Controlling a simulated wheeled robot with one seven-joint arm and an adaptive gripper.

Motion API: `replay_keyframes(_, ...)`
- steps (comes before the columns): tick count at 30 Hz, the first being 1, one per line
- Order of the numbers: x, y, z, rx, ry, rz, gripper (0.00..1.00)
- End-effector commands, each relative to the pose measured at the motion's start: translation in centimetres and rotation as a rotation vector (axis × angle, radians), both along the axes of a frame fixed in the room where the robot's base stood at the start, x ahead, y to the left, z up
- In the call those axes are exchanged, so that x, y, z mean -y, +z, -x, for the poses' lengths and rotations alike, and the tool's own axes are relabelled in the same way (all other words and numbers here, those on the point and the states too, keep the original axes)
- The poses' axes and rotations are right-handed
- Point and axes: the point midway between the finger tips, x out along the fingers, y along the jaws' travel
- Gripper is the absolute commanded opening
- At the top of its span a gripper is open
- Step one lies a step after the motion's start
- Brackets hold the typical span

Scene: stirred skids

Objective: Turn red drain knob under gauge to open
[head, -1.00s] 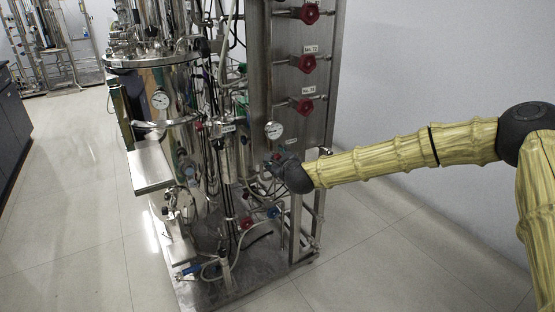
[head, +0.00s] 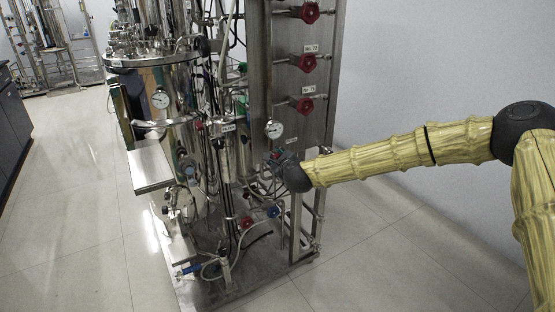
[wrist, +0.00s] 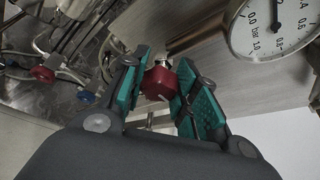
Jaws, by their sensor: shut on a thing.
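The red drain knob (wrist: 157,83) sits between the two teal-padded fingers of my gripper (wrist: 160,76) in the wrist view. The fingers are shut on it, one pad at each side. A metal fitting shows just behind the knob. The pressure gauge (wrist: 273,24) is at the upper right of the wrist view; in the head view the gauge (head: 273,130) is just above my gripper (head: 280,158). In the head view the gripper hides the knob.
Another red knob (wrist: 43,74) and a blue knob (wrist: 87,96) lie to the left in the wrist view, among pipes. Several red valve handles (head: 307,62) stand on the steel panel (head: 258,70) above. Open floor (head: 380,250) lies to the right of the skid.

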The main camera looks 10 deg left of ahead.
Motion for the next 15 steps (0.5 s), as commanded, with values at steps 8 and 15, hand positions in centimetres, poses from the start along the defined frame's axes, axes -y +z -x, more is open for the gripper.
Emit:
replay_keyframes(8, -0.12, -0.26, 0.05, 0.087, 0.001, 0.118, 0.06)
replay_keyframes(15, -0.19, -0.40, 0.10, 0.213, 0.001, 0.292, 0.06)
